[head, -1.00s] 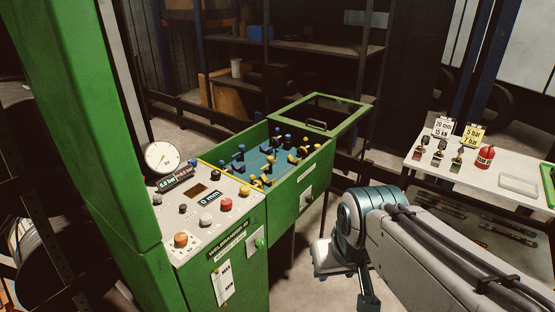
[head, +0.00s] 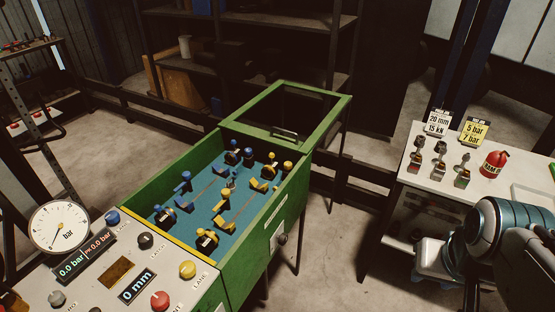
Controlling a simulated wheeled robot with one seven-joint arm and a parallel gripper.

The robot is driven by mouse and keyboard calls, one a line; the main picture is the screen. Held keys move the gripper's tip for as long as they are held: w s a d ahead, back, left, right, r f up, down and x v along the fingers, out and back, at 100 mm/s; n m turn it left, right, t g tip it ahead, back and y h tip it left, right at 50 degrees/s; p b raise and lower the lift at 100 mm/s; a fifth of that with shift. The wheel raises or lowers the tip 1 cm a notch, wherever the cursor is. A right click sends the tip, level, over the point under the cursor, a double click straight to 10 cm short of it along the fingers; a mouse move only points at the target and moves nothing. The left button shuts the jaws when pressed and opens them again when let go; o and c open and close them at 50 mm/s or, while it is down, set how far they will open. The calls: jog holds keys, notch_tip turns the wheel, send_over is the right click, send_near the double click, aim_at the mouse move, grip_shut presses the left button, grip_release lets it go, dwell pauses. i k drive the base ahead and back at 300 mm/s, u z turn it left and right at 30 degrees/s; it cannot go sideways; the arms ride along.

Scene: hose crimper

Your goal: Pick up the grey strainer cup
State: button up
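I cannot pick out a grey strainer cup for certain in the head view. A pale cup-like cylinder (head: 185,46) stands on the dark shelving at the back left, too small and dim to identify. Small dark grey-topped pieces (head: 441,149) stand in a row on the white side table (head: 510,205) at the right; their exact kind is unclear. My arm shows at the lower right, in front of this table. The end with my gripper is not visible.
A green machine holds an open blue-floored tray with blue and yellow figures (head: 207,240). Its glazed lid frame (head: 335,108) is behind. A control panel with a gauge (head: 59,227) is at front left. A red bottle (head: 494,164) and cards stand on the side table. Floor between is clear.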

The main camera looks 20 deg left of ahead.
aim_at(231, 186)
jog(key=u, duration=0.15)
jog(key=i, duration=0.9)
jog(key=u, duration=1.15)
jog(key=i, duration=0.6)
jog(key=u, duration=0.75)
